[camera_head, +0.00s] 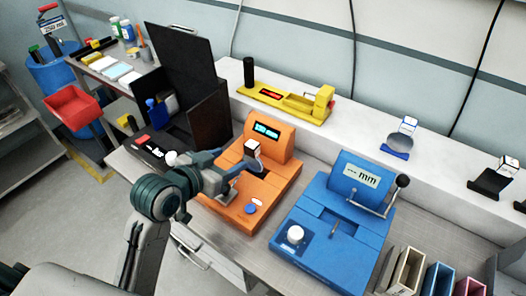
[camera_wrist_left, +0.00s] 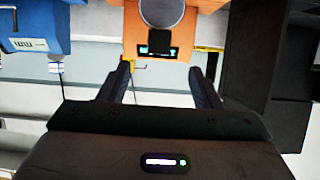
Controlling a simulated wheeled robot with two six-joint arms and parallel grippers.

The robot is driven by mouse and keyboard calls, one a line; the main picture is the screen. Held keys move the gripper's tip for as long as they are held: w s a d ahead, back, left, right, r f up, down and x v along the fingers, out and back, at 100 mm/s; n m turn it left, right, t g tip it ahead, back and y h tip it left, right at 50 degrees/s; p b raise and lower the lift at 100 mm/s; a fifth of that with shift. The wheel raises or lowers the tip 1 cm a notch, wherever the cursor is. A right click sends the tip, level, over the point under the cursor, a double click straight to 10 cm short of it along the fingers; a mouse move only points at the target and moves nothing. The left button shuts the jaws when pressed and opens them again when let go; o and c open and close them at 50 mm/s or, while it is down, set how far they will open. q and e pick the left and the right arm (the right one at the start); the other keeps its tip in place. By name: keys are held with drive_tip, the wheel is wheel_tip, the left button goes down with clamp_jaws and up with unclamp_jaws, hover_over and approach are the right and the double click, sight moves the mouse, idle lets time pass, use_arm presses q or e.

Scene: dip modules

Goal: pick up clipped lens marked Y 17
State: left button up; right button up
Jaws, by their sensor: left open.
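No marking Y 17 is readable in either view. A small white-tagged piece with a dark clip (camera_head: 252,149) stands at the orange device (camera_head: 272,180), and I cannot tell whether it is the lens. A grey round disc (camera_wrist_left: 162,11) shows on the orange device in the left wrist view. A round grey lens-like disc on a blue base with a white tag (camera_head: 399,143) sits on the white shelf. My left gripper (camera_head: 230,174) is open and empty over the orange device's left side. Its fingers (camera_wrist_left: 160,78) are apart in the wrist view. My right gripper is not in view.
A blue device (camera_head: 330,235) with a lever stands to the right. A yellow device (camera_head: 290,100) and a black tagged holder (camera_head: 492,182) are on the white shelf (camera_head: 350,130). A tall black panel (camera_head: 182,58) stands behind left. Coloured bins (camera_head: 437,277) stand at front right.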

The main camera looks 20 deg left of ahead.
sight(249, 148)
use_arm(q)
drive_tip(key=p+x, duration=0.1)
drive_tip(key=x, duration=0.3)
drive_tip(key=shift+w+d, duration=0.15)
drive_tip(key=shift+w, duration=0.2)
drive_tip(key=shift+w+d, duration=0.15)
drive_tip(key=shift+w, duration=0.15)
drive_tip(key=p+x, duration=0.2)
drive_tip(key=x, duration=0.2)
drive_tip(key=shift+w+d, duration=0.15)
drive_tip(key=shift+w, duration=0.1)
drive_tip(key=shift+w+d+f, duration=0.1)
drive_tip(key=shift+w+f, duration=0.15)
drive_tip(key=shift+w, duration=0.05)
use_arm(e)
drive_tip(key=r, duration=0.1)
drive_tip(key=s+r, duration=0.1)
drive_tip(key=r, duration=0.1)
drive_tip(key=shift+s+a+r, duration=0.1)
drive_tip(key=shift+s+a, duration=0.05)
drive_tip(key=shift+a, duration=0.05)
use_arm(q)
drive_tip(key=shift+c, duration=0.5)
